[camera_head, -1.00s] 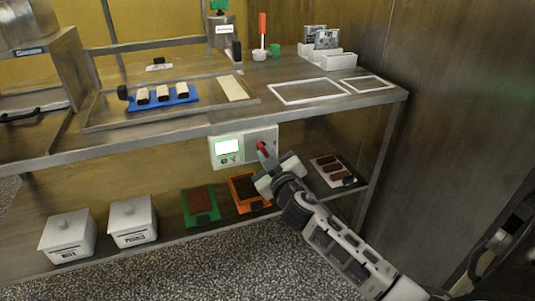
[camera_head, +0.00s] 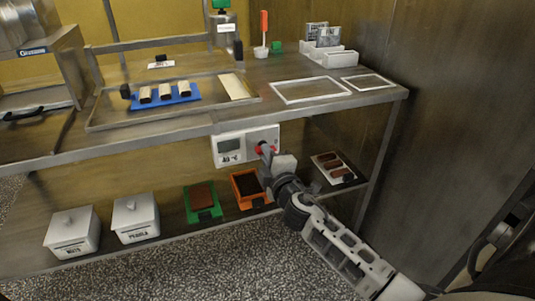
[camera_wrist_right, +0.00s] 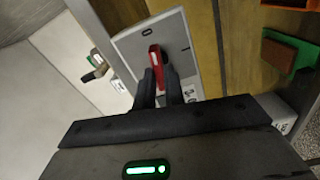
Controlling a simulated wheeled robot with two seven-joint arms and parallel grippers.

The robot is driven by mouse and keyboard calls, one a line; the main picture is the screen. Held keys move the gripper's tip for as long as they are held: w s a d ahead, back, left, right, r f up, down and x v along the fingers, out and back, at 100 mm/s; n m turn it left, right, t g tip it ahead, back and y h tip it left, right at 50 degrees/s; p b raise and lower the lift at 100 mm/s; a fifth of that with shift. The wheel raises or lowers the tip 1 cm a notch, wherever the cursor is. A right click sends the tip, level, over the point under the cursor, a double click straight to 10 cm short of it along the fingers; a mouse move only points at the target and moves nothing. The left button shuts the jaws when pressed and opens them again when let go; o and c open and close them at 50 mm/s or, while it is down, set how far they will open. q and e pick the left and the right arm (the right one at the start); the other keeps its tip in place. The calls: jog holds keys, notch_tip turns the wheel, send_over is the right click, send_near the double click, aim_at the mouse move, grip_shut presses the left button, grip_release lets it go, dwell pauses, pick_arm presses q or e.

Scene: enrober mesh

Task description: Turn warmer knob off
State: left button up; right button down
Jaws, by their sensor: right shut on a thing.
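The warmer's white control panel (camera_head: 232,157) is on the front of the bench, below its top edge. Its display (camera_head: 230,145) is dark grey. The red knob (camera_head: 259,149) is at the right part of the panel. It also shows as a red bar in the right wrist view (camera_wrist_right: 156,58). My right gripper (camera_head: 266,152) is at the panel, shut on the knob, its fingers covering part of it. In the right wrist view the gripper's dark fingers (camera_wrist_right: 161,88) sit on either side of the red bar. My left gripper is not in view.
The bench top above holds a blue tray (camera_head: 190,99) and white frames (camera_head: 311,90). On the lower shelf are white lidded bins (camera_head: 135,224), a green tray (camera_head: 215,212), an orange tray (camera_head: 240,205) and a white tray (camera_head: 322,163). A metal wall (camera_head: 455,100) stands at the right.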

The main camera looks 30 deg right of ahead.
jog(key=shift+n, duration=0.9)
jog(key=shift+f, duration=0.1)
jog(key=c, duration=1.5)
grip_release()
jog(key=shift+s, duration=0.15)
pick_arm(q)
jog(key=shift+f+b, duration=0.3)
jog(key=shift+b, duration=0.55)
pick_arm(e)
jog(key=v, duration=1.5)
jog(key=shift+s, duration=0.4)
